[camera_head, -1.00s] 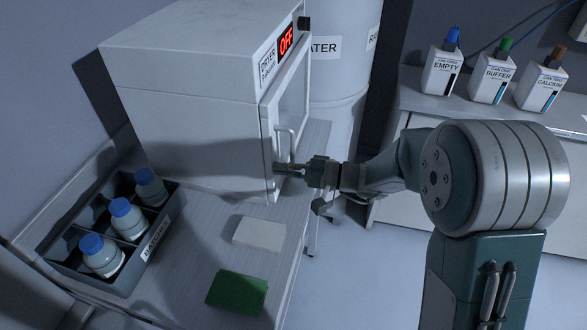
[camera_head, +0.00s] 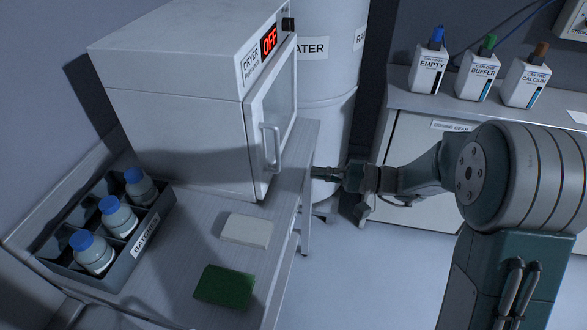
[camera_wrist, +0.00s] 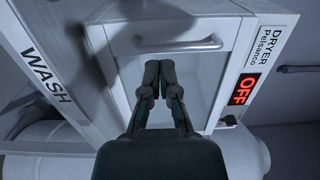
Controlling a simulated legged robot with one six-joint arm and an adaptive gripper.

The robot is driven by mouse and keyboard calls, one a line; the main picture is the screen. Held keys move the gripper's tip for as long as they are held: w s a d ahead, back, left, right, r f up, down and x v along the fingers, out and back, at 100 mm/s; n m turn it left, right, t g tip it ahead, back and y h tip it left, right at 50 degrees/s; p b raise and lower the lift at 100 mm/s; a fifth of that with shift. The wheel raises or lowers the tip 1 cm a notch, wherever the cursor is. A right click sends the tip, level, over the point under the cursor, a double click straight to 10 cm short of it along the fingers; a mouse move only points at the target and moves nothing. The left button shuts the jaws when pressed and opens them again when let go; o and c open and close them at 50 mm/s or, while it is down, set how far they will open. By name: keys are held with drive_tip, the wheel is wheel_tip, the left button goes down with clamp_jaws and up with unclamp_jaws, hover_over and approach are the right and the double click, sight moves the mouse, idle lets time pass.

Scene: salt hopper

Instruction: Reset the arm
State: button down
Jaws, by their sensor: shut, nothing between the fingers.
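My gripper (camera_head: 318,172) is shut and empty. It points left toward the dryer (camera_head: 180,110) and stands just right of the table edge, apart from the door handle (camera_head: 271,148). In the wrist view my gripper (camera_wrist: 160,72) shows with its fingertips together, below the dryer's handle (camera_wrist: 178,46) in the picture. The dryer door (camera_head: 285,110) looks closed, and its red display (camera_head: 269,41) reads OFF.
A dark rack (camera_head: 128,258) labelled as a batch holds blue-capped bottles on the table (camera_head: 180,255). A white pad (camera_head: 246,229) and a green pad (camera_head: 224,287) lie nearby. A white barrel (camera_head: 325,120) stands behind my gripper. Labelled cans (camera_head: 428,70) stand on the right counter.

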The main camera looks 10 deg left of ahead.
drive_tip(key=shift+d+f, duration=0.1)
drive_tip(key=shift+d, duration=0.8)
drive_tip(key=s+d+r+n+h, duration=0.1)
drive_tip(key=s+d+r+h, duration=0.1)
drive_tip(key=s+d+h, duration=0.3)
drive_tip(key=s+d+r+h, duration=0.1)
drive_tip(key=s+h, duration=0.3)
drive_tip(key=s, duration=0.4)
drive_tip(key=s+d+r+m+t+h, duration=0.1)
drive_tip(key=s+d+r+t+h, duration=0.1)
drive_tip(key=d, duration=0.4)
drive_tip(key=s+d+r+t+h, duration=0.1)
drive_tip(key=s+d+t+h, duration=0.3)
drive_tip(key=d+h, duration=0.3)
drive_tip(key=shift+s+d+r+m+t, duration=0.3)
drive_tip(key=shift+s+r+m+t, duration=0.1)
drive_tip(key=shift+s, duration=0.25)
